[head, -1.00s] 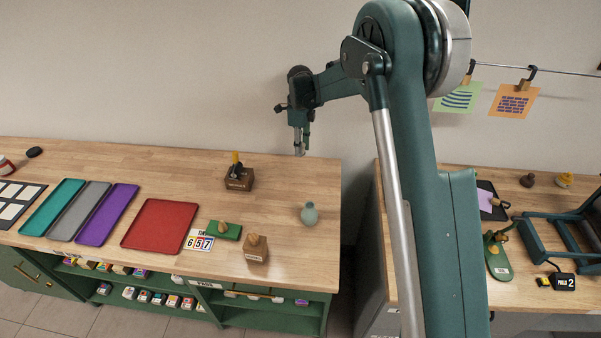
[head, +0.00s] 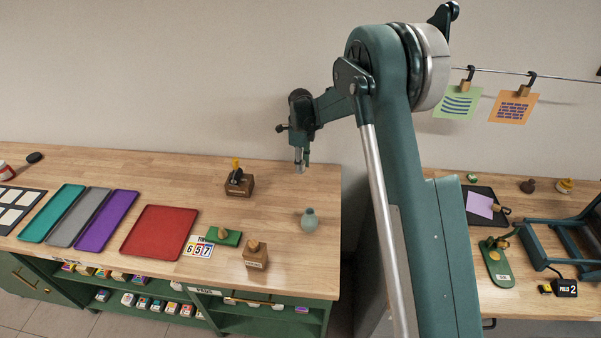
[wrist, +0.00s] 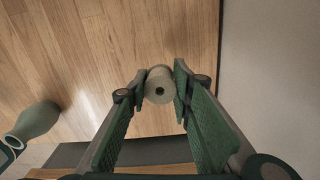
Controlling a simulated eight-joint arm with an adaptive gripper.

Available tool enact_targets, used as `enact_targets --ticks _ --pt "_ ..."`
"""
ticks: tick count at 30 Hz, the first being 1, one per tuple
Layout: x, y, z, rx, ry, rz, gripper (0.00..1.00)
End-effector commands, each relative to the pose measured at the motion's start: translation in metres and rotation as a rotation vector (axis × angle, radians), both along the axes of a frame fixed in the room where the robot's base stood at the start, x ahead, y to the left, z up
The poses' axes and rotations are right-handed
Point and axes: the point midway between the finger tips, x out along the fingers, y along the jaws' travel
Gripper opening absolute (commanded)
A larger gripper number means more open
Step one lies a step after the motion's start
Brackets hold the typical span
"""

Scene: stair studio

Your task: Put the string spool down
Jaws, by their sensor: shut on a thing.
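In the head view my gripper (head: 300,167) points down over the back right corner of the wooden bench (head: 285,185). The spool is too small to make out clearly there. I cannot tell how large the gap between spool and bench is.
A grey-green vase (head: 310,221) stands in front of my gripper; it also shows in the wrist view (wrist: 38,120). A wooden block with a dark-and-yellow tool (head: 238,184) stands to the left. Bare wood lies between them. The bench's right edge is close.

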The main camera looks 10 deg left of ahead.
Motion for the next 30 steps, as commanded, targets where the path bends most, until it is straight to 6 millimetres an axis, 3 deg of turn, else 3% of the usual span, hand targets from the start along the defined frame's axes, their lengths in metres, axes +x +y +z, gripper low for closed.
enact_targets --ticks 11,22,30 --pt "0.000 0.000 -0.003 0.000 0.000 0.000 0.12" --pt "0.000 0.000 -0.036 0.000 0.000 0.000 0.12" --pt "0.000 0.000 -0.039 0.000 0.000 0.000 0.12"
